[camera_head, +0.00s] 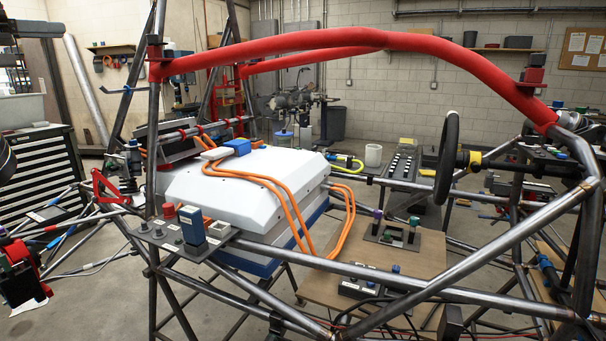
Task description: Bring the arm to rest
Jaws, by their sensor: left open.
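My left gripper (6,158) is a dark shape at the far left edge of the head view. Most of it and its arm are cut off by the frame edge. It is open, and I see nothing held in it. It is well apart from the tube chassis (480,257), which stands in front of me with a padded red top bar (330,42). My right gripper is not in view.
A white battery box (240,185) with orange cables (292,215) sits inside the chassis. A steering wheel (447,157) is at the right. A small panel with blocks (192,232) is on the near tubes. A drawer cabinet (40,165) stands at the left.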

